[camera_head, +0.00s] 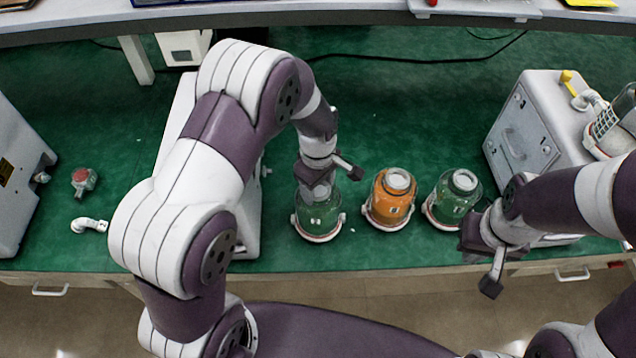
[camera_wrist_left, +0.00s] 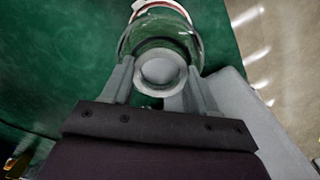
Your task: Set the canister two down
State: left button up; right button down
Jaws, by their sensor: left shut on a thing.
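Three canisters stand in a row on the green bench: a green one (camera_head: 318,215) at left, an orange one (camera_head: 391,205) in the middle and a green one (camera_head: 455,203) at right. I cannot read which is canister two. My left gripper (camera_head: 322,186) is shut on the neck of the left green canister from above; its pale round top (camera_wrist_left: 162,72) shows between the fingers in the left wrist view. This canister is upright at its white ring-shaped holder; I cannot tell whether its base touches down. My right gripper (camera_head: 480,264) is open and empty, in front of the right green canister.
The other two canisters sit in white ring holders close by on the right. A grey machine (camera_head: 528,130) stands at right, and another pale one (camera_head: 250,215) is partly hidden behind my left arm. A red-topped fitting (camera_head: 84,180) and a white elbow pipe (camera_head: 90,225) lie at left.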

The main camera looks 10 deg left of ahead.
pick_arm(q)
jog(key=shift+f, duration=0.15)
jog(key=o, duration=1.5)
jog(key=shift+r, duration=0.25)
notch_tip(320, 180, up, 12)
jog(key=b, duration=0.1)
jog(key=shift+b, duration=0.4)
jog(key=shift+s, duration=0.1)
